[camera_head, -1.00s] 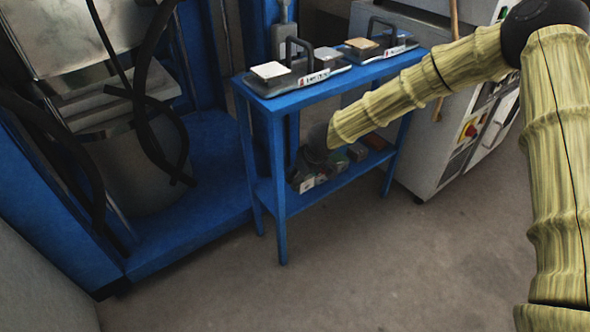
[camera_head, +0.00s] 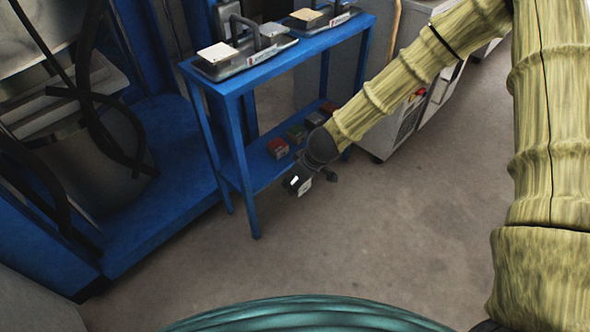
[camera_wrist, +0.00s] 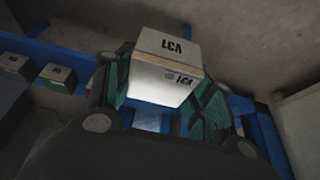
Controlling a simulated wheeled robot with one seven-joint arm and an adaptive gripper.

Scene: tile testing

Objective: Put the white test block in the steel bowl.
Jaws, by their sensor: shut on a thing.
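My gripper (camera_head: 302,182) is shut on a white test block (camera_wrist: 163,82) with dark printed marks on its faces. In the wrist view the block sits between the two fingers, with teal pads along its sides. In the head view the block (camera_head: 305,187) is small and partly covered by the gripper. It is held in front of the blue table's lower shelf, apart from it. I see no steel bowl in either current view.
Several coloured blocks, one of them red (camera_head: 278,148), stand on the lower shelf of the blue table (camera_head: 250,82). Two tile devices, one with a white tile (camera_head: 217,53), stand on its top. A blue machine frame (camera_head: 160,215) is at left. The floor (camera_head: 390,235) in front is clear.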

